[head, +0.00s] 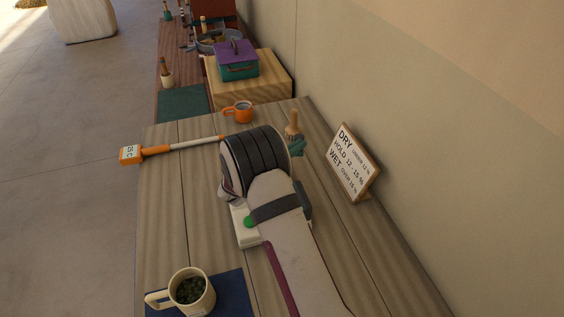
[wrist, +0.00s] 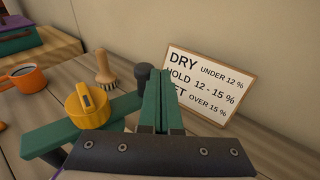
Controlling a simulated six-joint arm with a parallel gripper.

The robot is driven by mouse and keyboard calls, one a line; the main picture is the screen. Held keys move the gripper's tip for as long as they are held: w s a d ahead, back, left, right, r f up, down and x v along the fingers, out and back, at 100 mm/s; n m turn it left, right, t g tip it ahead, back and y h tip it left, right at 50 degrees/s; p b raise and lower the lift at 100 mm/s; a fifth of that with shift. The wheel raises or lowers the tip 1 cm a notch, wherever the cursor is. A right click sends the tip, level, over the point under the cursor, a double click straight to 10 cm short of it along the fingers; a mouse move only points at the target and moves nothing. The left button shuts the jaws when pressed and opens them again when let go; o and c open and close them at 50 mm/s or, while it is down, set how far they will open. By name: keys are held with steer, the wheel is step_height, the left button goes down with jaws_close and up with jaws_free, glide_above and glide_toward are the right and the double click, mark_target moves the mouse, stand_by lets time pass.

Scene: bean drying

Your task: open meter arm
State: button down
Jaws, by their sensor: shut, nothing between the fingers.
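The meter shows in the wrist view as a teal bar (wrist: 55,137) running from the left toward my fingers, with a yellow knob (wrist: 90,108) standing by it. A black rounded grip (wrist: 143,75) is at the bar's right end. My gripper (wrist: 162,78) has two teal fingers pressed together, empty, just right of the black grip; whether they touch it I cannot tell. In the head view my arm covers most of the meter; a white base (head: 246,232) with a green button (head: 249,222) shows at its left.
A DRY/HOLD/WET sign (head: 351,163) stands by the wall, behind my fingers in the wrist view. A brush (head: 293,125) and orange mug (head: 238,112) stand beyond. A long orange-handled probe (head: 155,150) lies left. A cream mug (head: 190,289) sits on a blue mat (head: 232,292) at the front.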

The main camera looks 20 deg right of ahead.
mark_target(299, 137)
steer(key=shift+w+d, duration=0.5)
steer(key=shift+w, duration=0.35)
steer(key=shift+w+d, duration=0.45)
steer(key=shift+w, duration=0.4)
steer(key=s+a, duration=0.1)
steer(key=s, duration=0.3)
steer(key=s+a+r, duration=0.1)
steer(key=s, duration=0.4)
steer(key=s+a+r, duration=0.1)
steer(key=s, duration=0.3)
steer(key=shift+s+a+r, duration=0.15)
steer(key=shift+a+r, duration=0.05)
steer(key=shift+a, duration=0.2)
